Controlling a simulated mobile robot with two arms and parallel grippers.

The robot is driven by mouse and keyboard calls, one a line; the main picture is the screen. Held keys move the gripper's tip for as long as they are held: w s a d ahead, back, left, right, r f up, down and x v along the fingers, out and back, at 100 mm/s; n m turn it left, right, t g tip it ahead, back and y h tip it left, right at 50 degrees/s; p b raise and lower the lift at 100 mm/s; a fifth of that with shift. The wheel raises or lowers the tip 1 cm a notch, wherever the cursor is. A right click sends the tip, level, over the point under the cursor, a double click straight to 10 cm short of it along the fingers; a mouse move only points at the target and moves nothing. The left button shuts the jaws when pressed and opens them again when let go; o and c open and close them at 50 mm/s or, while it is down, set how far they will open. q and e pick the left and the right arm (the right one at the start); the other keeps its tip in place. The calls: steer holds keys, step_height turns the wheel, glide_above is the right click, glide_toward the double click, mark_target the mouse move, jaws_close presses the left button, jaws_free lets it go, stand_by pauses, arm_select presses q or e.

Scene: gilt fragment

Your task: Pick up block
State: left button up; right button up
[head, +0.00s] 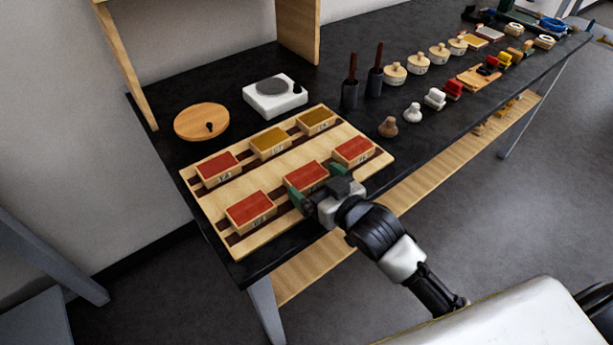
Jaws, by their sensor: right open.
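Several blocks stand in two rows on a wooden board with dark slots (218,212). The front row has red-topped blocks: a left one (250,210), a middle one (306,174) and a right one (354,151). The back row has a red-topped block (218,168) and two ochre-topped ones, (270,142) and (316,121). My left gripper is not in view.
Behind the board are a round wooden disc (202,122) and a white device with a grey plate (275,96). Dark holders with brown handles (350,93), wooden pots (395,73) and small stamps (412,112) stand to the right on the black table (345,122).

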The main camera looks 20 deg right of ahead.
steer(key=x, duration=0.2)
steer(key=shift+w+a, duration=0.15)
steer(key=shift+w, duration=0.15)
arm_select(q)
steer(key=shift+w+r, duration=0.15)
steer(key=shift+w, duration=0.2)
arm_select(e)
steer(key=c, duration=0.6)
steer(key=shift+r, duration=0.15)
steer(key=shift+s, duration=0.2)
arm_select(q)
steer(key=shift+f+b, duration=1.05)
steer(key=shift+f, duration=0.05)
arm_select(e)
steer(key=f+v, duration=0.2)
steer(key=v, duration=1.5)
steer(key=shift+s+d+f, duration=0.15)
steer(key=shift+s+d, duration=0.1)
steer(key=shift+s, duration=0.1)
